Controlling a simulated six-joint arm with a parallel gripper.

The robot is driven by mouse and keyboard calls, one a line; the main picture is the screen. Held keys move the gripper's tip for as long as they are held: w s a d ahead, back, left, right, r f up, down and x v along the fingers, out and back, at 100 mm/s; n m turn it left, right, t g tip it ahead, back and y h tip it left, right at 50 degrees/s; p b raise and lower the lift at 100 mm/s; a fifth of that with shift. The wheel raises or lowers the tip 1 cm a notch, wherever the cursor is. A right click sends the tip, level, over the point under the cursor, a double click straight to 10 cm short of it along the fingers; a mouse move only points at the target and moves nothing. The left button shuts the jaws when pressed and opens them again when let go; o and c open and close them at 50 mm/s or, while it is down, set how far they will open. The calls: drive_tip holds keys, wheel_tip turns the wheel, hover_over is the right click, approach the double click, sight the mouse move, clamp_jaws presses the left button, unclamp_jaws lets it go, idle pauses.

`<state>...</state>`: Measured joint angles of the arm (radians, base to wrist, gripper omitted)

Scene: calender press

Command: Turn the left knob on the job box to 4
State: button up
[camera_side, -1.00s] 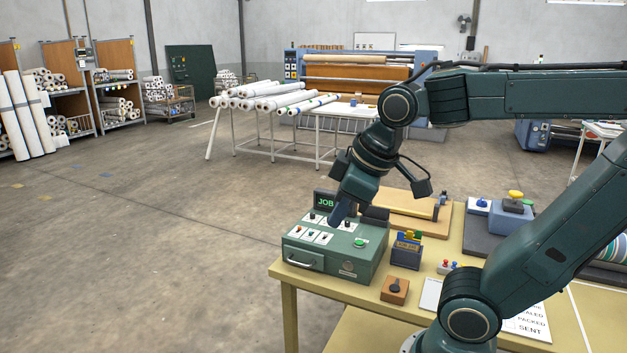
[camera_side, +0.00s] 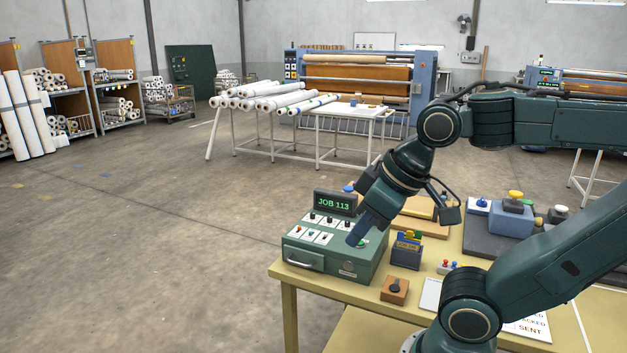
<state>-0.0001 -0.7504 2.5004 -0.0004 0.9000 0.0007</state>
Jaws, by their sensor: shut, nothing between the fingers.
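The green job box (camera_side: 330,268) stands at the table's left end, with a display (camera_side: 333,202) reading JOB 113. Its top has a back row of white plates with dark knobs; the left knob (camera_side: 313,216) is in plain view. Its pointer setting is too small to read. A front row of white plates carries small coloured parts. My gripper (camera_side: 355,239) is shut and empty, pointing down over the right part of the box top, right of the knobs. It partly hides a green button (camera_side: 363,244); I cannot tell whether it touches it.
A dark holder with coloured cards (camera_side: 406,254) stands right of the box. A small wooden block with a dark knob (camera_side: 395,289) lies in front of it. Red and blue small pieces (camera_side: 449,267) and a blue stamp-like block (camera_side: 511,219) are farther right. The floor left of the table is clear.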

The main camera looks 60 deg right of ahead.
drive_tip(key=o, duration=0.7)
drive_tip(key=shift+w+r, duration=0.1)
drive_tip(key=shift+o, duration=0.4)
drive_tip(key=shift+w+d+r, duration=0.1)
drive_tip(key=shift+w+r, duration=0.1)
drive_tip(key=shift+w, duration=0.05)
drive_tip(key=w+d+r+n+g, duration=0.1)
drive_tip(key=w+d+r+n, duration=0.3)
drive_tip(key=w, duration=0.6)
drive_tip(key=n+g, duration=0.5)
drive_tip(key=n, duration=0.1)
hover_over(313, 216)
wheel_tip(313, 216, down, 11)
drive_tip(key=shift+w+d+f, duration=0.15)
drive_tip(key=shift+w+d, duration=0.1)
drive_tip(key=shift+d, duration=0.1)
drive_tip(key=shift+f, duration=0.1)
wheel_tip(313, 216, down, 14)
drive_tip(key=shift+r, duration=0.15)
